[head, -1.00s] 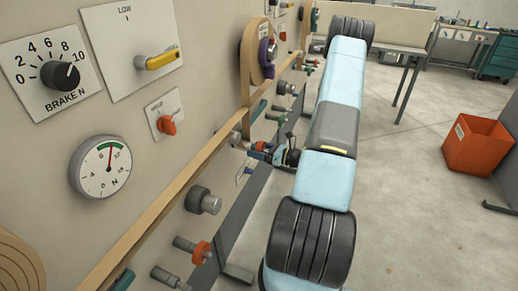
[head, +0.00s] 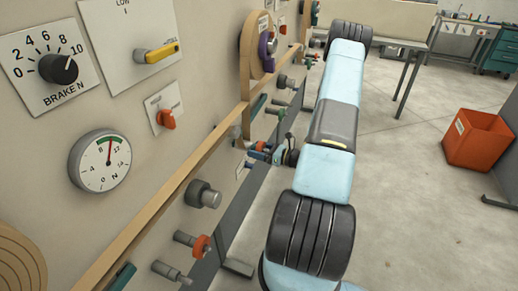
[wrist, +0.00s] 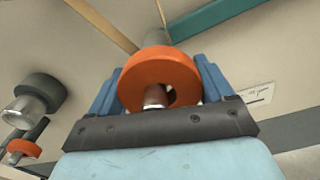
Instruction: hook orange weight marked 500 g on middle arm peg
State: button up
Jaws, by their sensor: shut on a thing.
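An orange ring-shaped weight (wrist: 185,75) sits between the blue fingers of my gripper (wrist: 160,88) in the wrist view, and the gripper is shut on it. The bright round end of a metal peg (wrist: 155,97) shows inside the ring's hole, so the ring appears to be around the peg. A grey cylinder shows behind the ring's top. How far the ring is along the peg cannot be told. In the head view my gripper (head: 262,152) is small, close to the wall board, and the weight is mostly hidden. I cannot read its marking.
A dark grey weight (head: 203,195) and another orange ring (head: 202,246) sit on nearer pegs, above a bare metal peg (head: 168,272). A wooden rail (head: 185,172) runs along the wall. More pegs stick out beyond my gripper. An orange bin (head: 478,140) stands on open floor.

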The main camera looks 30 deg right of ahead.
jog(key=shift+a+f, duration=0.1)
jog(key=shift+f, duration=0.45)
jog(key=o, duration=1.8)
jog(key=shift+c, duration=0.2)
jog(key=shift+s, duration=0.1)
jog(key=v, duration=1.3)
jog(key=shift+s+d, duration=0.15)
jog(key=shift+d, duration=0.15)
